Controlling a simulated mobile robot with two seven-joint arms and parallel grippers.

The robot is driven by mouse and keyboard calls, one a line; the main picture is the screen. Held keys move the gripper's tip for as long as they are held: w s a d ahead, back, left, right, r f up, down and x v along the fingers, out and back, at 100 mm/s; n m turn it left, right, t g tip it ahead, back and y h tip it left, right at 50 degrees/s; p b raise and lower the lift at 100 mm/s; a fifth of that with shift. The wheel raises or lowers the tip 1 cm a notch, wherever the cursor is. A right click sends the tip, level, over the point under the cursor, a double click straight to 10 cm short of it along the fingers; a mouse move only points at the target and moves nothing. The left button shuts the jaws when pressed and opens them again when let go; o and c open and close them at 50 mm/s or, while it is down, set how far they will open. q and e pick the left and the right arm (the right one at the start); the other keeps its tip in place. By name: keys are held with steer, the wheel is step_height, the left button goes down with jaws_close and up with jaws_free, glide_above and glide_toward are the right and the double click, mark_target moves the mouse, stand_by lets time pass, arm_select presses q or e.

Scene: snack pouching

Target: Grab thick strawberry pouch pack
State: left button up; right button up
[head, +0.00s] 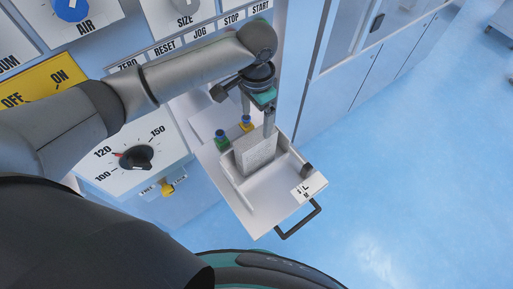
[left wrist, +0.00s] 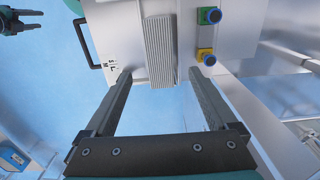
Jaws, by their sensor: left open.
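A pale grey pack of stacked pouches (head: 256,156) stands in an open white drawer (head: 262,216) in the head view. No strawberry marking can be read on it. In the left wrist view the pack (left wrist: 159,50) appears as a block of thin layers seen edge-on. My left gripper (head: 257,126) points down over the pack in the head view. In the left wrist view its two fingers (left wrist: 158,78) are apart, and the pack lies between and beyond their tips. Nothing is held. My right gripper (left wrist: 18,22) seems to show at the upper left edge of the left wrist view, too small to judge.
Green (head: 221,140) and yellow (head: 246,123) knobs stand beside the pack. The drawer has a dark front handle (head: 299,219) and a dark roller-like part (head: 307,170). A machine panel with a dial (head: 136,158) is at left. Blue floor (head: 410,190) is clear at right.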

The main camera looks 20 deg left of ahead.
mark_target(256, 136)
arm_select(q)
step_height(256, 136, down, 5)
steer(key=shift+w+r+b, duration=0.1)
steer(key=shift+b, duration=0.2)
steer(key=shift+f, duration=0.4)
steer(key=f, duration=0.2)
steer(key=f+b, duration=0.1)
steer(key=f, duration=0.2)
steer(key=shift+s, duration=0.2)
arm_select(e)
steer(key=shift+w+f, duration=0.65)
steer(key=shift+f, duration=0.15)
arm_select(q)
steer(key=shift+c, duration=0.3)
steer(key=shift+a, duration=0.1)
steer(key=c, duration=0.3)
steer(key=shift+r, duration=0.1)
jaws_close()
arm_select(e)
steer(key=shift+s, duration=0.25)
